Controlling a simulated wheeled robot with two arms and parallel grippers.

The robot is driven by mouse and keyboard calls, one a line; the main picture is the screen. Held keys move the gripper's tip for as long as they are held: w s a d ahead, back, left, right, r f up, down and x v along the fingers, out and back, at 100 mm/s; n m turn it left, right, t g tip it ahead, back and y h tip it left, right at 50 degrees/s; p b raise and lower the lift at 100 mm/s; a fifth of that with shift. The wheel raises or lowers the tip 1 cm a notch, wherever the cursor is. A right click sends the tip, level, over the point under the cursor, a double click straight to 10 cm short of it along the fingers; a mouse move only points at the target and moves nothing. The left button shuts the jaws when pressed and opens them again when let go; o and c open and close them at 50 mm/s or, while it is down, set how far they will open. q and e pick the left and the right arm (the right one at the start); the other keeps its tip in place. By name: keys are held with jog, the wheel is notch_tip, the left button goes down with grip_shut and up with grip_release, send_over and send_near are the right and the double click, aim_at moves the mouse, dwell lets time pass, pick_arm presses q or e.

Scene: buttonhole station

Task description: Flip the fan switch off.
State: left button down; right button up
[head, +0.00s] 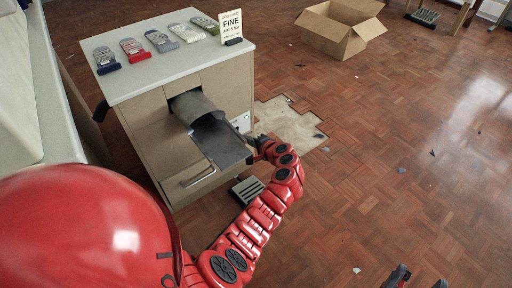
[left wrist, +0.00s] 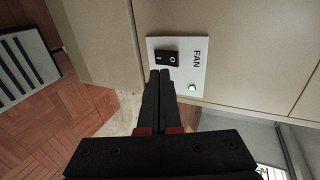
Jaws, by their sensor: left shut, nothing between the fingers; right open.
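The fan switch (left wrist: 167,58) is a black rocker marked I and O on a white plate (left wrist: 200,58) lettered FAN. A green lamp (left wrist: 192,88) on the plate is lit. I cannot tell which side of the rocker is pressed in. In the left wrist view my left gripper (left wrist: 160,74) is shut and empty, its tips just at the rocker's edge; contact is unclear. My right gripper (head: 419,280) is open and empty at the bottom edge.
The cabinet (head: 206,186) has a grey duct and tray (head: 222,140) jutting out near my left arm. Several coloured items and a FINE sign (head: 231,25) stand on top. A grey slotted pedal (head: 247,190) lies on the floor. An open cardboard box (head: 338,30) stands farther back.

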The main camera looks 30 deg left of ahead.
pick_arm(q)
jog(key=a, duration=0.1)
jog(key=w+a+b, duration=0.1)
jog(key=a, duration=0.2)
jog(key=shift+w+a+r, duration=0.1)
jog(key=shift+w+a, duration=0.05)
jog(key=shift+w, duration=0.25)
jog(key=shift+w+a+p, duration=0.1)
jog(key=shift+a+p, duration=0.1)
jog(key=shift+p, duration=0.45)
jog(key=shift+r, duration=0.15)
